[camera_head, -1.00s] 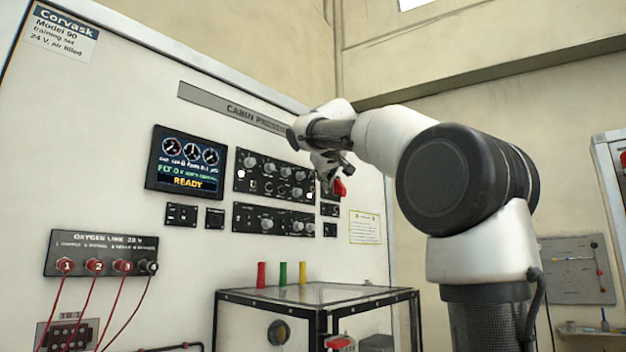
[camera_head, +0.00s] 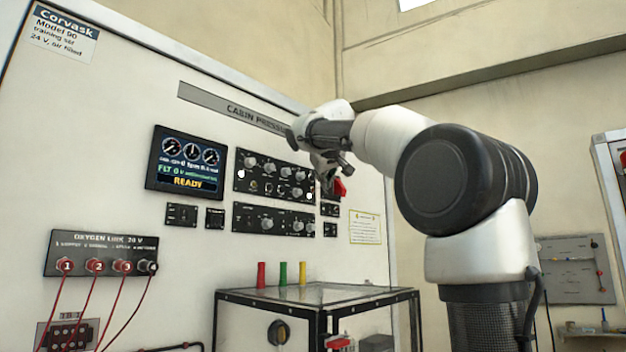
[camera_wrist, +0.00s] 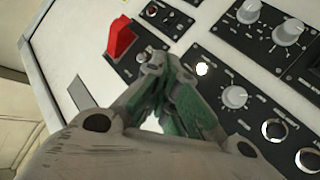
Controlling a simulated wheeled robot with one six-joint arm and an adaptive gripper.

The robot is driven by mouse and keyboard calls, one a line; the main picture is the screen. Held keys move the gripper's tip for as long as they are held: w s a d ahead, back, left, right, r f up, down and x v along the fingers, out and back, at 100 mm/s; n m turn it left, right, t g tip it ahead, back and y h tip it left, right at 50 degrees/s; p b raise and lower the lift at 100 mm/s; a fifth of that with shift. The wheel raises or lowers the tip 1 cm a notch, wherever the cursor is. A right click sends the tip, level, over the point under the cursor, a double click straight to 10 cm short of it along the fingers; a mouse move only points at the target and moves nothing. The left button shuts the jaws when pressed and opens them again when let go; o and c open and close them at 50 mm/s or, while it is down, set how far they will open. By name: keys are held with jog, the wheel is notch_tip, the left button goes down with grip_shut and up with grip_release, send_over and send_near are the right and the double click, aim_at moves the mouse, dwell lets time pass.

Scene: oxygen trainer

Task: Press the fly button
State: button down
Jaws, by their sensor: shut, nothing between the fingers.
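The training panel (camera_head: 100,150) carries a display (camera_head: 186,163) that reads READY, and black control plates with knobs. No label for the fly button is readable, so I cannot tell which control it is. A bright round white spot (camera_wrist: 203,69), perhaps a lit button, shows right of my fingertips in the wrist view. My gripper (camera_wrist: 157,62) is shut and empty, its tips over the black plate below a red switch cover (camera_wrist: 121,38). In the head view my gripper (camera_head: 326,184) is in front of the upper control plate's right end. I cannot tell whether the tips touch.
Several knobs, including a grey one (camera_wrist: 234,97), stand out close to the gripper. The red cover (camera_head: 340,187) projects beside it. Below is a glass-topped case (camera_head: 330,294) with red, yellow and green cylinders. Red cables hang from the oxygen link box (camera_head: 101,254) at the left.

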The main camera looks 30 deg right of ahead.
jog(key=shift+w, duration=0.1)
dwell(0.4)
jog(key=shift+w+a, duration=0.15)
jog(key=shift+w, duration=0.15)
jog(key=shift+w+a, duration=0.15)
jog(key=shift+w, duration=0.25)
dwell(0.6)
dwell(0.4)
jog(key=shift+s+d, duration=0.3)
jog(key=shift+s, duration=0.5)
jog(key=s, duration=0.1)
jog(key=s+d, duration=0.1)
jog(key=s, duration=0.2)
jog(key=shift+s+d, duration=0.35)
dwell(0.6)
